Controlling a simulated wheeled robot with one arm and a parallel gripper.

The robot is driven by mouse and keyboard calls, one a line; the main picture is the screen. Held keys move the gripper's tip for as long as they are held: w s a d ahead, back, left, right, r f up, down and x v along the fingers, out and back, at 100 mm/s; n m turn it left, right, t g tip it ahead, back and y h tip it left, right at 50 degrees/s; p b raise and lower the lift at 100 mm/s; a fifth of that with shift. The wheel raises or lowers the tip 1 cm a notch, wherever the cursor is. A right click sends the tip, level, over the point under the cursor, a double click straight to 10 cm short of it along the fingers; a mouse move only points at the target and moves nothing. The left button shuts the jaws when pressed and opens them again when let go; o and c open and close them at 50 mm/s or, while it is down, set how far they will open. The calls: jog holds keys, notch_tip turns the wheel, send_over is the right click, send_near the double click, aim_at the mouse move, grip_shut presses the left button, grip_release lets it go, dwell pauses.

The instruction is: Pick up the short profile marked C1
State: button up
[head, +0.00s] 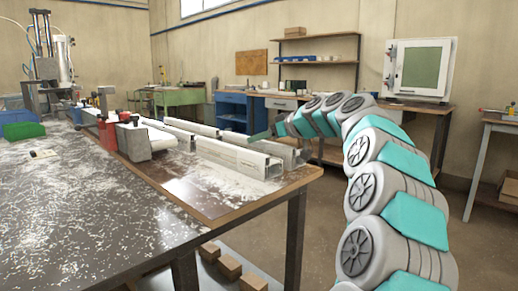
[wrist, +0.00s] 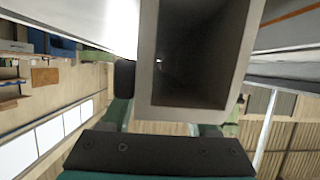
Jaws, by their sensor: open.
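Several pale hollow profiles lie on the bench in the head view, among them a long one in front (head: 228,155) with its open end near the bench's right edge. No C1 mark is readable on any of them. My gripper (wrist: 182,90) is open at the end of my arm, above the right ends of the profiles. In the wrist view, a hollow rectangular profile end (wrist: 145,85) faces the camera between the two fingers. The gap at the left finger looks small; contact cannot be told. Whether this is the short C1 profile cannot be told.
The dark bench (head: 90,210) is strewn with pale shavings. A grey clamp block (head: 133,142) and red parts (head: 107,135) stand left of the profiles. A green bin (head: 24,130) is at the far left. Open floor lies right of the bench.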

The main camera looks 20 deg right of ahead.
jog(key=shift+x, duration=0.85)
grip_shut()
dwell(0.8)
